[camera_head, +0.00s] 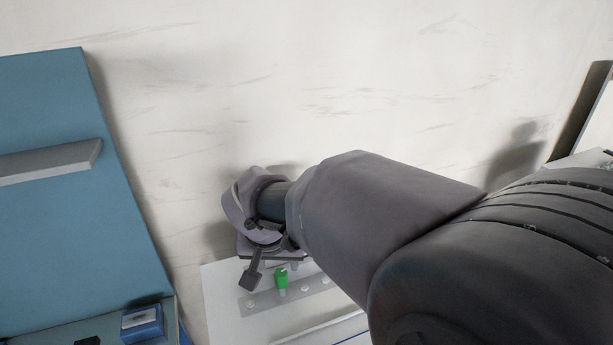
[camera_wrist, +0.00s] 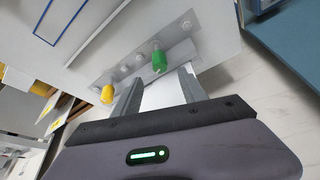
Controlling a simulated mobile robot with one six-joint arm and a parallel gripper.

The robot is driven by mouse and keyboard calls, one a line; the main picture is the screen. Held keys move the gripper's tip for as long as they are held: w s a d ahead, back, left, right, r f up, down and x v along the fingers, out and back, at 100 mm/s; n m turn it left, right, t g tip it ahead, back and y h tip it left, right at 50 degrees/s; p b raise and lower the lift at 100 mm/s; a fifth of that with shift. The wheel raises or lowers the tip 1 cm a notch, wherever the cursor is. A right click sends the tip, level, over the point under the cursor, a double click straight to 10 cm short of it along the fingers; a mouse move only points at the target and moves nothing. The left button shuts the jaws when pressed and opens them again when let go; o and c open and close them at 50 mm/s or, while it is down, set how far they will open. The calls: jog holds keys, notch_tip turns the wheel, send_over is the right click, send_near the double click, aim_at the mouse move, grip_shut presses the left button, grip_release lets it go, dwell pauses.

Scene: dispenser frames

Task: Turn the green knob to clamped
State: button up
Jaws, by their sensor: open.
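The green knob (camera_head: 281,279) sits on a grey strip on the white dispenser panel (camera_head: 225,290), just beside my gripper (camera_head: 268,270) in the head view. In the wrist view the green knob (camera_wrist: 159,60) is just beyond the fingertips of my gripper (camera_wrist: 160,76), roughly in line with the gap between them. The fingers are apart with nothing between them. I see no contact with the knob. Its clamped mark cannot be made out. My arm hides part of the panel in the head view.
A yellow knob (camera_wrist: 107,94) is on the same strip, left of the green one, close to my left finger in the wrist view. Small round fittings line the strip. A blue panel with a grey bar (camera_head: 50,162) stands at left. The pale marbled surface (camera_head: 300,80) is clear.

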aim_at(281, 273)
jog(key=x, duration=0.8)
jog(key=shift+w+f, duration=0.15)
jog(key=shift+f, duration=0.2)
grip_shut()
